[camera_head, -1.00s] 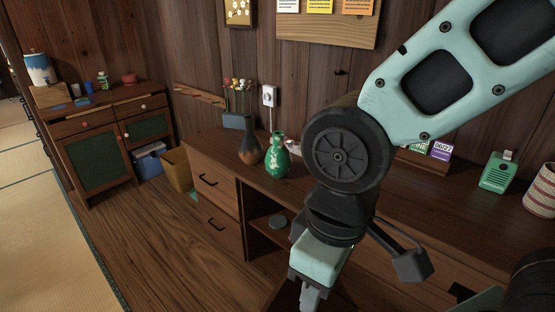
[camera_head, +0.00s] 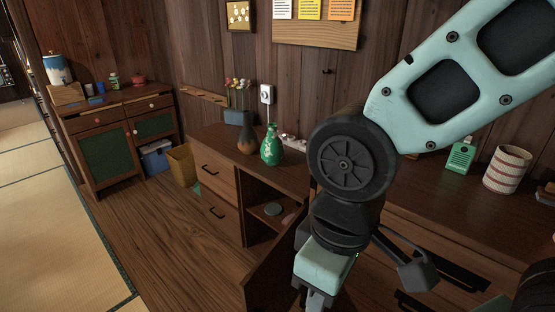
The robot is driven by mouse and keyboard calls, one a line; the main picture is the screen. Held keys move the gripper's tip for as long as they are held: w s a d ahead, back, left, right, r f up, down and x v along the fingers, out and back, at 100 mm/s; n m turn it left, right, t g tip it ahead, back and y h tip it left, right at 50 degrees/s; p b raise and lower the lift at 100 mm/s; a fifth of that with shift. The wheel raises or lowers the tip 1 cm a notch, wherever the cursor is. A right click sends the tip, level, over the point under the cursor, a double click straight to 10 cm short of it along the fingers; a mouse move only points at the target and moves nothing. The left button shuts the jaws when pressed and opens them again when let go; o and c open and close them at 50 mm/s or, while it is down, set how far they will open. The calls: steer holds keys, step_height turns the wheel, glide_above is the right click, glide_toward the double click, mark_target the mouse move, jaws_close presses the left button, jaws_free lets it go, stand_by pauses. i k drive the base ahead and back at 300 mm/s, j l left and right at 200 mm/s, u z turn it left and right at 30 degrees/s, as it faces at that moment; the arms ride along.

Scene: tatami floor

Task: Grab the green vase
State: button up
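The green vase (camera_head: 271,147) stands upright on the wooden sideboard, near its left end, with a pale pattern on its side. A dark vase with a brown lower part (camera_head: 246,139) stands just left of it. My gripper (camera_head: 316,300) hangs at the bottom of the view, in front of the sideboard, lower than the green vase and to its right. It is apart from the vase. The fingertips are cut off by the bottom edge, so I cannot tell whether it is open.
The sideboard (camera_head: 220,143) has drawers and an open compartment; a dark door panel (camera_head: 270,262) stands out beside my gripper. A flower pot (camera_head: 238,117) is behind the vases. A green device (camera_head: 461,156) and striped basket (camera_head: 507,169) stand right. Floor is free at left.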

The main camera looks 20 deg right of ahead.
mark_target(272, 150)
steer(key=k+j+u, duration=0.1)
steer(key=u, duration=0.9)
steer(key=i+j, duration=0.15)
steer(key=i, duration=0.25)
steer(key=i+j, duration=0.15)
steer(key=i, duration=0.3)
steer(key=i+j, duration=0.15)
steer(key=i, duration=0.25)
steer(key=i+j, duration=0.2)
steer(key=i, duration=0.25)
steer(key=i+z, duration=0.85)
steer(key=i+j+z, duration=0.25)
steer(key=z, duration=0.2)
steer(key=i+j+z, duration=0.1)
steer(key=z, duration=0.25)
steer(key=i+j+z, duration=0.15)
steer(key=z, duration=0.15)
steer(key=i+j, duration=0.15)
steer(key=i, duration=0.1)
